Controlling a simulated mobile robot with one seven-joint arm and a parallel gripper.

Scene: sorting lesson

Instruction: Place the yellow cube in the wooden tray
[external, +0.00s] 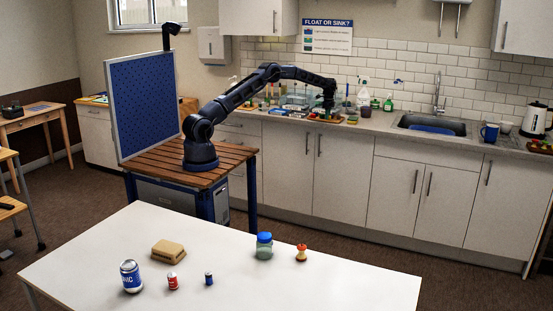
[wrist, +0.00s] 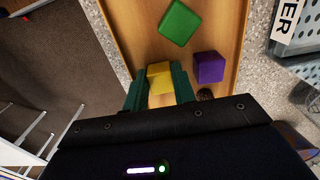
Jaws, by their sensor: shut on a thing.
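The yellow cube (wrist: 159,78) sits between the two green fingers of my gripper (wrist: 159,88) in the wrist view. The fingers are shut on it, one on each side. The wooden tray (wrist: 127,25) lies beneath, with the cube over its floor; whether the cube touches the floor I cannot tell. A green cube (wrist: 179,23) and a purple cube (wrist: 208,67) are in the tray, ahead and to the right of the yellow cube. In the external view my gripper (external: 327,113) points down at the tray (external: 337,120) on the counter; the yellow cube cannot be made out there.
A grey basket (wrist: 300,42) with a lettered label stands right of the tray. A small dark round thing (wrist: 205,94) lies by the purple cube. The counter's front edge runs close along the tray's left. Spray bottles (external: 363,94) and a sink (external: 432,125) are further right.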

